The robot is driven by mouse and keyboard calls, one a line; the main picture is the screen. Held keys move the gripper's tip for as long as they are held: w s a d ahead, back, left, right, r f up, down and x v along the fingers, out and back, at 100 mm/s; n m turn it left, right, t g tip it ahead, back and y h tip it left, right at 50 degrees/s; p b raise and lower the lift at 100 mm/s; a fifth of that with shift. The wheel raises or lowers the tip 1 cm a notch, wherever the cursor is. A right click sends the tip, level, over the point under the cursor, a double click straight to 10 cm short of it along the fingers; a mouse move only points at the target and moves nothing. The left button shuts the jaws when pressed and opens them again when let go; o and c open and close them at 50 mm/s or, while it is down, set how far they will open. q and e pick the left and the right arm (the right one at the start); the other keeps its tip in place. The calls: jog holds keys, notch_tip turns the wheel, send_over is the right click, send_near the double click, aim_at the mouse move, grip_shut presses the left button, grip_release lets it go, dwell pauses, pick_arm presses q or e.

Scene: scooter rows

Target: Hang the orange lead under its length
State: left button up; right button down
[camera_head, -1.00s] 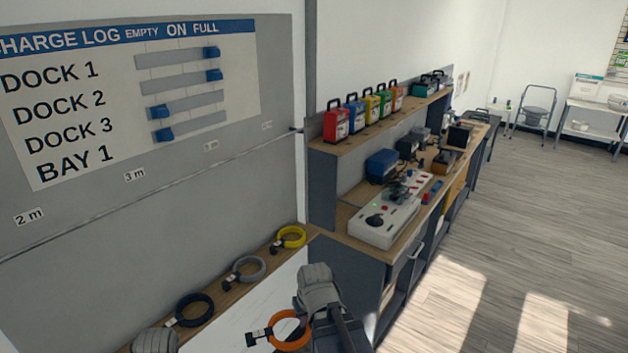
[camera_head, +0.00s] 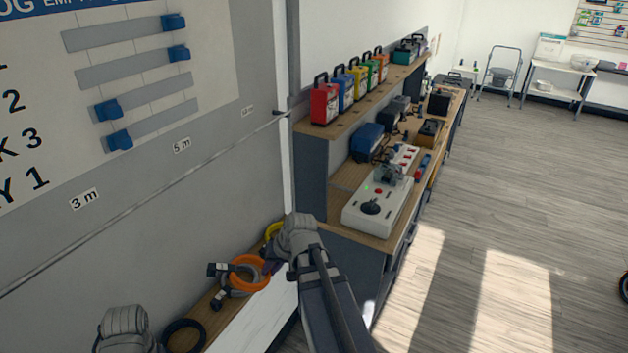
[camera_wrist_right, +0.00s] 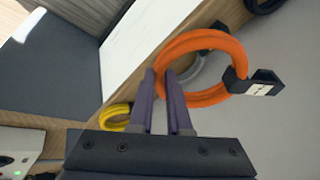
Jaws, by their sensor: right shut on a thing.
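The orange lead (camera_head: 263,285) is a coiled ring with a black tagged clip (camera_head: 222,270) on its left side. My right gripper (camera_head: 271,266) is shut on the ring's right side and holds it over the low ledge. In the right wrist view, the ring (camera_wrist_right: 205,99) is between the fingertips (camera_wrist_right: 158,76), and its clip (camera_wrist_right: 264,86) points right; the label is too small to read. A thin rail (camera_head: 150,192) runs along the grey wall under length labels: 3 m (camera_head: 84,199), 5 m (camera_head: 181,146) and a farther one I cannot read. My left arm shows at bottom left; its fingers are hidden.
On the wooden ledge (camera_head: 208,305) below the rail lie a dark lead (camera_head: 184,334), a grey one (camera_head: 238,291) behind the orange, and a yellow one (camera_head: 273,230). A workbench with a white control box (camera_head: 372,215) stands right of the right arm. The floor at right is open.

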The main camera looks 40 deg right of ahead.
jog(key=w+d+r+m+t, duration=0.3)
jog(key=d+r+m+t, duration=0.9)
jog(key=d+r, duration=0.75)
jog(key=w+a+f+t+b, duration=0.1)
jog(key=w+a, duration=0.5)
jog(key=w, duration=0.7)
jog(key=shift+a+f+n+b, duration=0.15)
jog(key=shift+f+n+b, duration=0.25)
jog(key=shift+f+b, duration=0.2)
jog(key=shift+w, duration=0.1)
jog(key=c, duration=0.8)
grip_release()
